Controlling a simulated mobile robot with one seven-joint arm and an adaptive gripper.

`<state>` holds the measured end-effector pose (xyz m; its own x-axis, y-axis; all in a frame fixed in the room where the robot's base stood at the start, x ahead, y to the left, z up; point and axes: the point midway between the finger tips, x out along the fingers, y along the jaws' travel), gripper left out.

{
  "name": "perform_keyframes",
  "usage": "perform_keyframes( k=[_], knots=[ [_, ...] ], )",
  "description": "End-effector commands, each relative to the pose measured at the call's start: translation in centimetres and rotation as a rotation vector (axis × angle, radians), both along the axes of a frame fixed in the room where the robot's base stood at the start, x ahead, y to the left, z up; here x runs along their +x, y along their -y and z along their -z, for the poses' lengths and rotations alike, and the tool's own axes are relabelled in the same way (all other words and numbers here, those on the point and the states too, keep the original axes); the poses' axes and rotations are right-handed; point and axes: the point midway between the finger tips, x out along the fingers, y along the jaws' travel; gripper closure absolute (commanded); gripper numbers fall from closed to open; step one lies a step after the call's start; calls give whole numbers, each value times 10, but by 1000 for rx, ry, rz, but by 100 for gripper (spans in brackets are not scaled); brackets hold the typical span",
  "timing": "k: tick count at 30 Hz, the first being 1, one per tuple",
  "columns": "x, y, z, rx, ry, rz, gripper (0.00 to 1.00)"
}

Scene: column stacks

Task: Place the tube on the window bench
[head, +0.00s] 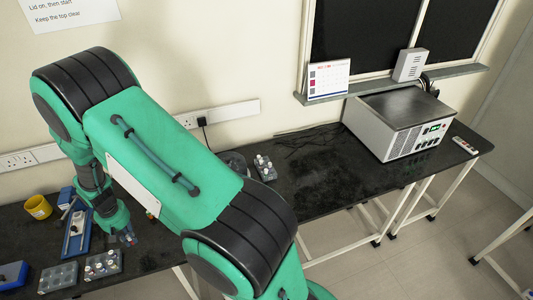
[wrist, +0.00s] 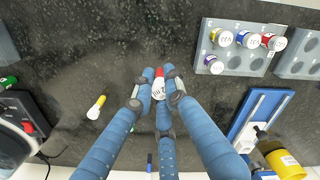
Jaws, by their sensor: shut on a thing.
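My gripper (head: 127,238) is low over the left part of the black benchtop, just right of a tube rack. In the wrist view, the blue fingers of my gripper (wrist: 160,82) close around a tube with a red cap and a white label (wrist: 159,91). Its lower part is hidden between the fingers. In the head view I cannot clearly make out the held tube. The window bench (head: 320,185) is the black bench under the dark window on the right. My arm hides its left end.
A rack with capped tubes (wrist: 238,47) stands near my gripper, beside another rack (head: 60,278). A blue stand (wrist: 258,115) and a yellow cup (wrist: 285,163) are close by. A yellow-capped tube (wrist: 96,107) lies loose. The window bench holds a small rack (head: 265,168) and a grey machine (head: 400,123), with clear top between.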

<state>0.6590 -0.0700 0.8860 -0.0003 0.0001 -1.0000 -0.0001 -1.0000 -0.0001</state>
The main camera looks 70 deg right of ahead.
Motion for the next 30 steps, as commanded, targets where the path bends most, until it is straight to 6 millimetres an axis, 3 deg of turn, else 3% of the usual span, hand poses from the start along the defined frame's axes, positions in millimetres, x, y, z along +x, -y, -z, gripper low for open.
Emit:
perform_keyframes(
  k=[5,10,23,30],
  knots=[
    [1,0,-5,0,1,0,95],
    [1,0,-25,0,3,0,95],
    [1,0,-122,-1,5,0,95],
    [-10,49,-116,0,0,115,95]
  ],
)
